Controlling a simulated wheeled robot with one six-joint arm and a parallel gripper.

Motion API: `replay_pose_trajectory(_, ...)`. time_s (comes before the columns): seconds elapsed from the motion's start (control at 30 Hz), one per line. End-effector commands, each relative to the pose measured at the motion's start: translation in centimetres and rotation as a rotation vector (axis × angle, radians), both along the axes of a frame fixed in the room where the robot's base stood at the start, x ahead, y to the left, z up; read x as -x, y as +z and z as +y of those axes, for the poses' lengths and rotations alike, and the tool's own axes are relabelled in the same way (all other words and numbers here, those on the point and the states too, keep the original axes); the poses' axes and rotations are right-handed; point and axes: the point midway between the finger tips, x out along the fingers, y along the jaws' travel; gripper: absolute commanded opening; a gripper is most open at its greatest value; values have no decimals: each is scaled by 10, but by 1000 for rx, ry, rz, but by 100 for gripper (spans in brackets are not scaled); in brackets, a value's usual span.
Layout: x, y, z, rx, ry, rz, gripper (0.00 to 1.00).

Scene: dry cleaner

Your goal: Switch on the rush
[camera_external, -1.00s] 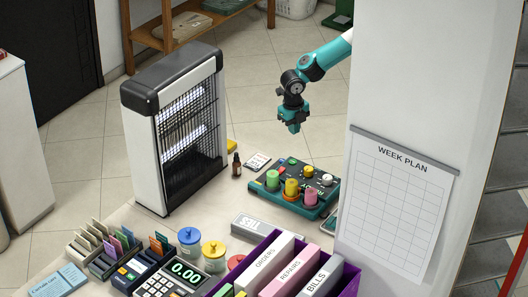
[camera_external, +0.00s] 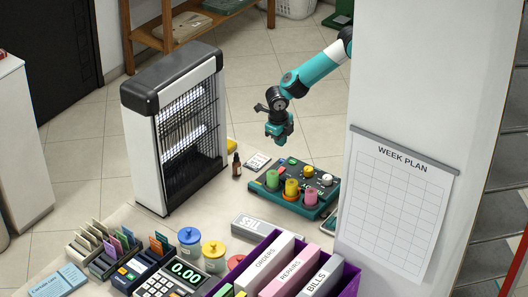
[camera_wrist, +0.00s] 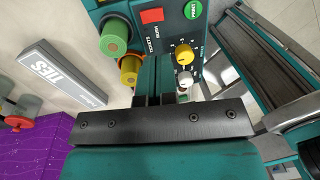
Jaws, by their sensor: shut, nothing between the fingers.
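The teal control box (camera_external: 322,208) stands on the counter left of the pillar. In the wrist view its dark top panel (camera_wrist: 168,32) fills the upper middle. It carries a red square switch (camera_wrist: 152,15), a round green button (camera_wrist: 193,10), a yellow knob (camera_wrist: 183,57) and a white-grey knob (camera_wrist: 185,79). Small lettering beside the red switch is hard to read; I cannot tell whether it is on. My gripper (camera_external: 279,141) is shut and empty, above and beyond the box, apart from it. In the wrist view its fingers (camera_wrist: 159,85) point toward the panel.
Green, yellow and pink rolls (camera_external: 291,187) stick up from the box. A tall white-and-black heater-like unit (camera_external: 140,140) stands left, and a small dark bottle (camera_external: 236,166) beside it. The pillar with the week plan (camera_external: 395,200) stands right. A purple folder holder (camera_external: 350,282) is in front.

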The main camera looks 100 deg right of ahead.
Motion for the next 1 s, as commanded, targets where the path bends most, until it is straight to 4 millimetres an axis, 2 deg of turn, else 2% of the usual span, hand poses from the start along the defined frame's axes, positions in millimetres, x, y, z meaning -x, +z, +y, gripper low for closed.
replay_pose_trajectory(0.1, 3, -27, -3, 1, -1, 6, 0)
replay_pose_trajectory(0.3, 7, -68, -6, 1, 0, 6, 0)
replay_pose_trajectory(0.5, 9, -98, -9, 0, 0, 3, 0)
replay_pose_trajectory(0.7, 10, -110, -10, -1, 0, 1, 0)
replay_pose_trajectory(1.0, 10, -111, -10, 0, 0, 0, 0)
